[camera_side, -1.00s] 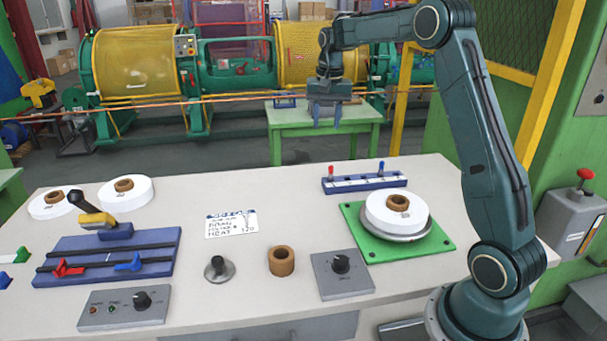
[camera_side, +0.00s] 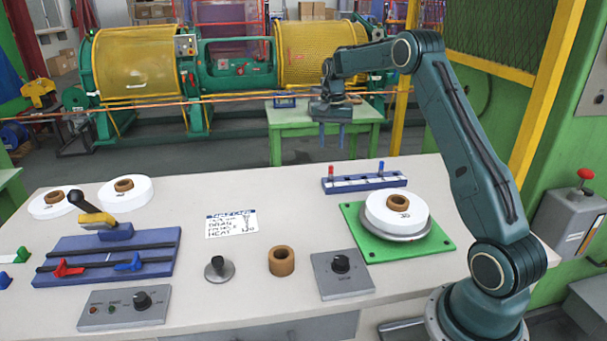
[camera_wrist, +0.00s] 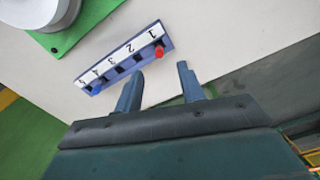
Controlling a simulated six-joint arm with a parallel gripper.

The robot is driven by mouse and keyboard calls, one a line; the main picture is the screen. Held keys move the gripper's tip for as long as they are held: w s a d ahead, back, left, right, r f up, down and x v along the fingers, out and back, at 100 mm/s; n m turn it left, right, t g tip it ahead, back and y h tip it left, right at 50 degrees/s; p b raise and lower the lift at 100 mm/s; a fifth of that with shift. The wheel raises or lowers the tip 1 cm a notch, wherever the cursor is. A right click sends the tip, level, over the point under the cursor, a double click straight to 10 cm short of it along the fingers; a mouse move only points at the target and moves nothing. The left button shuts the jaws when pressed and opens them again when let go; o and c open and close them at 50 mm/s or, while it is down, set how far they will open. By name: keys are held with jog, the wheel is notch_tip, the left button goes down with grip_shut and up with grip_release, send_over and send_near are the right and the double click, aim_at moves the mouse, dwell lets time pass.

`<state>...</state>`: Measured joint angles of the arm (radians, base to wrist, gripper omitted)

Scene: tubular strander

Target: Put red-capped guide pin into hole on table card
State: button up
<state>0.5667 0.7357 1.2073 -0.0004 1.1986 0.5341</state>
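The red-capped guide pin (camera_side: 331,170) stands in the left end of a blue rack (camera_side: 362,184) at the table's back edge. My gripper (camera_side: 331,146) is open and empty, above and apart from the red pin. In the wrist view its two fingers (camera_wrist: 160,86) are spread just below the rack. A white card (camera_side: 231,224) with handwriting lies mid-table; "HEAT" is legible, other lines are unclear.
A white spool (camera_side: 397,211) on a green plate (camera_side: 362,250) stands in front of the rack. A grey knob box (camera_side: 341,274) and brown ring (camera_side: 281,261) are nearer the front.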

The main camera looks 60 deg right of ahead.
aim_at(331, 167)
jog(key=shift+f, duration=2.8)
jog(key=shift+d+f, duration=0.15)
jog(key=shift+f, duration=2.45)
grip_shut()
